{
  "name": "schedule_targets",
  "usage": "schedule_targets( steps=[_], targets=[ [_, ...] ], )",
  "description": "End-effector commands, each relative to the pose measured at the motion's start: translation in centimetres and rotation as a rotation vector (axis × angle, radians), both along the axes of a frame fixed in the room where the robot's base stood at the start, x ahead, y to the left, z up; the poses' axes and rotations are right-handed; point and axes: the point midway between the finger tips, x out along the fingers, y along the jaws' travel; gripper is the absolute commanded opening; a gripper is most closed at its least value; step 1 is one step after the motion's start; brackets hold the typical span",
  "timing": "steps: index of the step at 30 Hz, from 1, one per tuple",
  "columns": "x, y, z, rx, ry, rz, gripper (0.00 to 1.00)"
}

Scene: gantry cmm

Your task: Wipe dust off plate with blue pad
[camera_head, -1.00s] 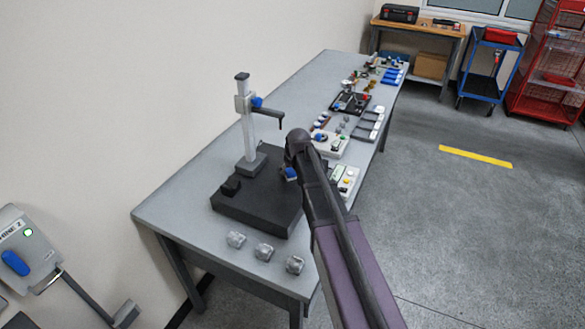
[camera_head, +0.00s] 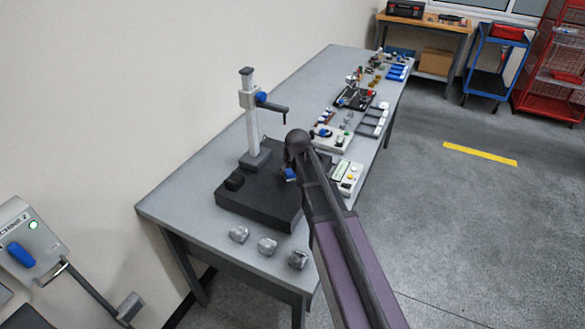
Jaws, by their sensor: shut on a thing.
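The dark plate (camera_head: 255,205) lies flat on the grey workbench, under a white column stand (camera_head: 251,130) with a side arm. A small blue pad (camera_head: 290,175) shows at the plate's right side, just below the end of my arm. My gripper (camera_head: 291,166) is mostly hidden behind my own arm; it is shut on the blue pad. I cannot tell whether the pad touches the plate. Dust on the plate is too small to make out.
Several grey metal pieces (camera_head: 268,246) stand along the bench's (camera_head: 170,207) near edge. Devices with buttons (camera_head: 347,178) and trays (camera_head: 354,98) fill the bench's right and far parts. A wall-mounted unit (camera_head: 30,237) is at the lower left.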

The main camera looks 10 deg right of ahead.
Motion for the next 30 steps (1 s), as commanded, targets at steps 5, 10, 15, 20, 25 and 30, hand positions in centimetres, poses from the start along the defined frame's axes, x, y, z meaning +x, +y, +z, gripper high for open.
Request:
schedule_targets(
  steps=[5, 10, 15, 20, 25, 30],
  targets=[
    [-0.5, 0.3, 0.0, 0.0, 0.001, 0.0, 0.25],
    [-0.5, 0.3, 0.0, -0.001, 0.0, 0.0, 0.24],
    [-0.5, 0.3, 0.1, -0.001, -0.001, 0.0, 0.24],
    [-0.9, 0.6, 0.0, -0.001, -0.001, 0.0, 0.24],
    [-1.7, 1.1, -0.1, -0.001, -0.001, 0.001, 0.24],
    [-2.6, 1.8, -0.2, -0.001, 0.0, 0.001, 0.25]
  ],
)
